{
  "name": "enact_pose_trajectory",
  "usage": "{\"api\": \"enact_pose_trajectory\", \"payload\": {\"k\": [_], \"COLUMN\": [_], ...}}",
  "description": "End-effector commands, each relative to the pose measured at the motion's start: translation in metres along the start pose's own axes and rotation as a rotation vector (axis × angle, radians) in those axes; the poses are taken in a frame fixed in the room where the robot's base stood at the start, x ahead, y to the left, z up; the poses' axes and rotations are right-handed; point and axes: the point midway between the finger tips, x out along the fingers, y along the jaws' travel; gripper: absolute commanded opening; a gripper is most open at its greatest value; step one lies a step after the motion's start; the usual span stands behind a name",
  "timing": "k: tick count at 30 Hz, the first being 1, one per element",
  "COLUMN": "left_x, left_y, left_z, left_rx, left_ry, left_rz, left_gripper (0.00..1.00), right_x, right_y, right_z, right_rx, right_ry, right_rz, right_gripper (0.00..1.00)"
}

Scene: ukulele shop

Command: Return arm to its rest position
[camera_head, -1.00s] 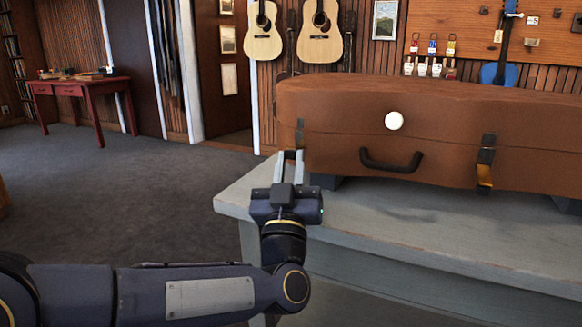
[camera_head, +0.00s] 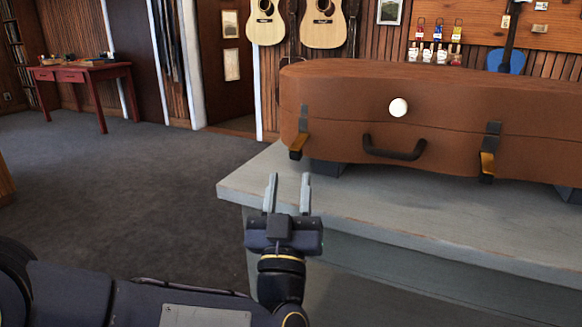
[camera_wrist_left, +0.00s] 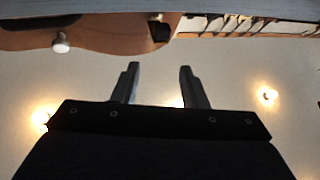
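My left gripper (camera_head: 287,194) is open and empty in the head view. Its two fingers point up and away, in front of the left end of the grey bench (camera_head: 400,225). It is apart from the brown instrument case (camera_head: 350,120), which lies closed-looking on the bench. The case has a black handle (camera_head: 394,152), a round white spot (camera_head: 398,107), a left latch (camera_head: 299,135) and a right latch (camera_head: 489,152). In the left wrist view the open fingers (camera_wrist_left: 160,85) have nothing between them, and part of the case (camera_wrist_left: 110,35) shows above. My right gripper is not in view.
The bench's left corner (camera_head: 222,190) is close to my left gripper. Open grey carpet (camera_head: 130,190) lies to the left, with a red table (camera_head: 90,75) farther back. Guitars (camera_head: 323,25) hang on the back wall, and a blue ukulele (camera_head: 506,60) hangs at the right.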

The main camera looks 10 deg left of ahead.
Motion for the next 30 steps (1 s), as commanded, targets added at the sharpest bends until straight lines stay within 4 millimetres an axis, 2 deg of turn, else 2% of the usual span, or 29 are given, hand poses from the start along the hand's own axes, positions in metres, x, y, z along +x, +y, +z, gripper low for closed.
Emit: {"api": "enact_pose_trajectory", "payload": {"k": [4, 14, 20, 23, 26, 29, 30], "left_x": [-0.006, -0.005, -0.006, -0.019, -0.042, -0.077, -0.095], "left_y": [0.000, -0.003, -0.021, -0.037, -0.057, -0.080, -0.091], "left_z": [-0.001, 0.000, 0.012, 0.025, 0.038, 0.050, 0.055], "left_rx": [0.000, -0.001, -0.021, -0.035, -0.054, -0.080, -0.094], "left_ry": [0.001, -0.017, -0.209, -0.369, -0.542, -0.742, -0.827], "left_rz": [0.000, 0.014, 0.134, 0.191, 0.221, 0.225, 0.217], "left_gripper": [0.39, 0.39, 0.39, 0.39, 0.39, 0.39, 0.39], "right_x": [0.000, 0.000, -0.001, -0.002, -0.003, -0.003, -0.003], "right_y": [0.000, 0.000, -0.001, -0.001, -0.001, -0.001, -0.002], "right_z": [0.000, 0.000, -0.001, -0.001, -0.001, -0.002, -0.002], "right_rx": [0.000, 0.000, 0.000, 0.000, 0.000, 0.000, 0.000], "right_ry": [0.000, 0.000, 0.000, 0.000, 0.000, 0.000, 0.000], "right_rz": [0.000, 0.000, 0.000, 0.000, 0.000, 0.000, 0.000], "right_gripper": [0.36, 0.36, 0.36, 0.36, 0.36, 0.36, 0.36]}}
